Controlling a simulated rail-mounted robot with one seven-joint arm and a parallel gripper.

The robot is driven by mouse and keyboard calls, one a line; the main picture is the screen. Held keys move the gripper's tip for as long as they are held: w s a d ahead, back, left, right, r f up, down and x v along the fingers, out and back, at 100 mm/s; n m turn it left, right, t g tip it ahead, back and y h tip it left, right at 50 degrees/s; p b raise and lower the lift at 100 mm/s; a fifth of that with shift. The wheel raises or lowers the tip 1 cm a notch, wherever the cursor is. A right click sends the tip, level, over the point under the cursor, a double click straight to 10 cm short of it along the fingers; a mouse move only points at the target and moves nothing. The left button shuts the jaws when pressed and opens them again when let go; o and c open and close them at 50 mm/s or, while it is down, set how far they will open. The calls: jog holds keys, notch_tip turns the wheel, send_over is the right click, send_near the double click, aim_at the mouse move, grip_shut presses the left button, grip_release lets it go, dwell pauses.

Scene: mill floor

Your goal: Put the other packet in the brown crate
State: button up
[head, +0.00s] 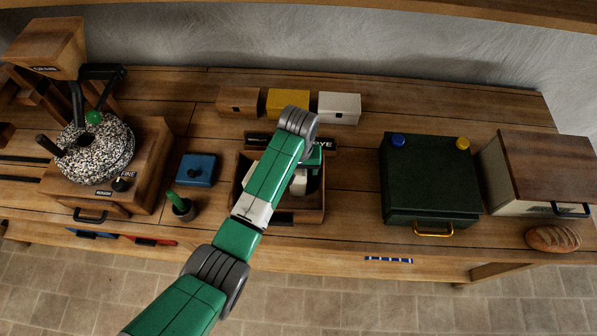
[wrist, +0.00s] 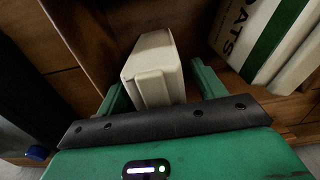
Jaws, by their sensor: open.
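A cream packet (wrist: 153,72) stands between the two green fingers of my gripper (wrist: 160,88) in the wrist view. The fingers are open, one on each side of it. A white packet with a green stripe and the letters "OATS" (wrist: 268,38) lies to the right, apart from the fingers. In the head view my gripper (head: 308,166) is down in an open wooden box (head: 312,216), and my arm hides much of its inside. A small brown crate (head: 238,103) stands behind, left of a yellow one (head: 287,103) and a white one (head: 340,107).
A blue box (head: 197,169) and a dark pot with a green handle (head: 182,206) stand left of the wooden box. A dark green chest (head: 430,180) stands right, near a bread loaf (head: 552,238). A stone mill (head: 95,150) is far left.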

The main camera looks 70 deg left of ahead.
notch_tip(320, 180, up, 11)
jog(key=shift+f, duration=0.1)
jog(key=shift+w, duration=0.15)
